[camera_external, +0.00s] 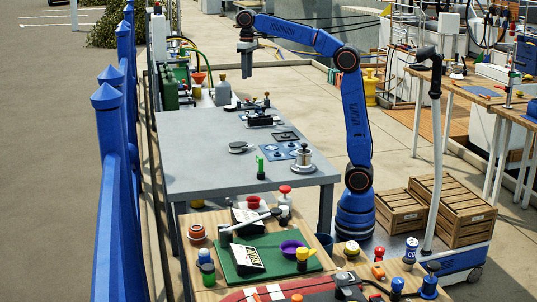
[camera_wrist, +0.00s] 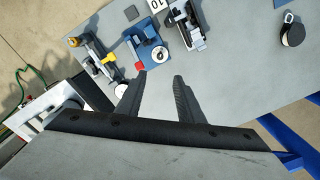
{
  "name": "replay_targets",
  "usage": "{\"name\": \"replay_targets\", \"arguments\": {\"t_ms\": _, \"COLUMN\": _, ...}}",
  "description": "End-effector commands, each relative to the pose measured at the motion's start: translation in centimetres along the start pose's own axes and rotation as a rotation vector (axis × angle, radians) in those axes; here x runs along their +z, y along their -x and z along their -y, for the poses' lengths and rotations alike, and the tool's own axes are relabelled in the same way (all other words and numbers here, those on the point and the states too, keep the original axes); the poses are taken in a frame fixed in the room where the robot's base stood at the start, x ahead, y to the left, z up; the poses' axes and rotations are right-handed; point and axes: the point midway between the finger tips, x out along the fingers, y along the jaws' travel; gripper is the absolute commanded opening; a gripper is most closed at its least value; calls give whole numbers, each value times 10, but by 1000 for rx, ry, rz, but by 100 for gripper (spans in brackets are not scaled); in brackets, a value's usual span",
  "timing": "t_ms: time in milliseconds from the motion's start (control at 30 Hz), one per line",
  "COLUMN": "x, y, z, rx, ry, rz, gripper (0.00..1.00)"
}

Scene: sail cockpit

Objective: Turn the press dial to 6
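The press dial cannot be picked out for certain. In the wrist view, a blue device (camera_wrist: 146,37) carries a small white round part (camera_wrist: 160,54), which may be a dial; its markings are too small to read. A grey and black clamp-like device (camera_wrist: 186,24) lies right of it. My gripper (camera_wrist: 159,77) is open and empty, its two fingers apart, with the blue device beyond the fingertips. In the external view, my gripper (camera_external: 246,56) hangs pointing down above the far part of the grey table, apart from the black devices (camera_external: 262,120) on it.
The grey table (camera_external: 200,180) has clear room at its left. A round black puck (camera_wrist: 292,34) lies at right. A grey bottle (camera_external: 222,91) and green tanks (camera_external: 169,90) stand beyond the table.

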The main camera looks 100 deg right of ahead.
Motion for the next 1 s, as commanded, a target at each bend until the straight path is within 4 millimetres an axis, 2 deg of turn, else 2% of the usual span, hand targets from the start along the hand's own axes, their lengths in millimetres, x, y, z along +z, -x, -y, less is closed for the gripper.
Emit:
{"name": "replay_targets", "arguments": {"t_ms": 133, "x": 0, "y": -10, "z": 0, "rx": 0, "ry": 1, "rz": 2, "gripper": 34}}
{"name": "replay_targets", "arguments": {"t_ms": 267, "x": 1, "y": -30, "z": 0, "rx": 1, "ry": 1, "rz": 3, "gripper": 34}}
{"name": "replay_targets", "arguments": {"t_ms": 800, "x": 1, "y": -125, "z": 0, "rx": 1, "ry": 2, "rz": 3, "gripper": 34}}
{"name": "replay_targets", "arguments": {"t_ms": 1000, "x": 0, "y": -154, "z": 0, "rx": 0, "ry": 2, "rz": 2, "gripper": 34}}
